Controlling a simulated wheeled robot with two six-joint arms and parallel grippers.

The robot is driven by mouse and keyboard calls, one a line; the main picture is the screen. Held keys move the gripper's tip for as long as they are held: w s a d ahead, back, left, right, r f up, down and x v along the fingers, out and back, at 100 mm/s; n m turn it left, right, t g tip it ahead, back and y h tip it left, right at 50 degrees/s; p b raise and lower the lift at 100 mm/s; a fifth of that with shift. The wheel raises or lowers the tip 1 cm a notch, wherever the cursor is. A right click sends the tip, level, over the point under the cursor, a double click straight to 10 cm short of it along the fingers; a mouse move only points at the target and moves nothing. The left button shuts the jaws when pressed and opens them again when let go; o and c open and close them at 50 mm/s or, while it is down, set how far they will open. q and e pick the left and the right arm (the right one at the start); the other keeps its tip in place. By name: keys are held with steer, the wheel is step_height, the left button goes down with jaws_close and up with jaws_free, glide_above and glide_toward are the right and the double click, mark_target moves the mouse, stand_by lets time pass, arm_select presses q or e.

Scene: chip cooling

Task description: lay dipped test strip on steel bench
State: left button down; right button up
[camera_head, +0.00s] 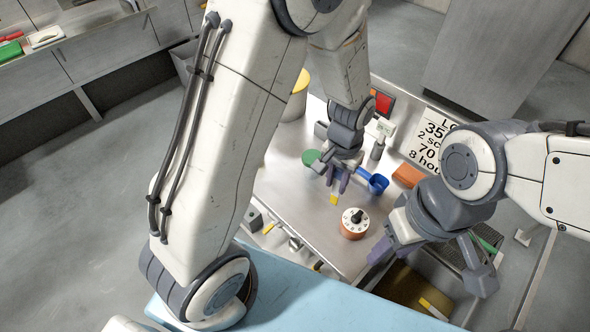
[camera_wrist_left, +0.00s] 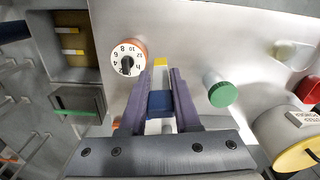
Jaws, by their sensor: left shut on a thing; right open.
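My left gripper (camera_head: 338,182) is shut on a test strip (camera_head: 334,200), whose yellow end sticks out past the fingertips. In the left wrist view the strip's yellow end (camera_wrist_left: 160,63) shows just beyond the fingers (camera_wrist_left: 160,85). The strip is over or close to the steel bench (camera_head: 290,195); I cannot tell whether it touches. My right gripper (camera_head: 428,262) is open and empty, near the front right of the bench.
A dial timer (camera_head: 354,223) stands beside the strip, with a blue scoop (camera_head: 376,184) and an orange block (camera_head: 408,175) to the right. A green-capped thing (camera_head: 311,157) is left of my left gripper. A brown tray (camera_head: 398,285) lies at the front.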

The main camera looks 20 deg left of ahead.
arm_select(q)
steer(key=s+d+r+m+b, duration=0.1)
steer(key=s+d+r+m, duration=0.1)
steer(key=d, duration=0.3)
steer(key=w+a+f+p, duration=0.2)
steer(key=w+a+f, duration=0.1)
steer(key=a+f, duration=0.7)
steer(key=shift+w+f+p, duration=0.2)
steer(key=shift+w+p, duration=0.15)
steer(key=shift+p, duration=0.05)
arm_select(e)
steer(key=shift+a+r, duration=0.1)
steer(key=shift+r, duration=0.3)
arm_select(q)
steer(key=shift+f, duration=0.2)
steer(key=c, duration=0.6)
jaws_free()
arm_select(e)
steer(key=shift+f, duration=0.1)
arm_select(q)
steer(key=shift+r, duration=0.1)
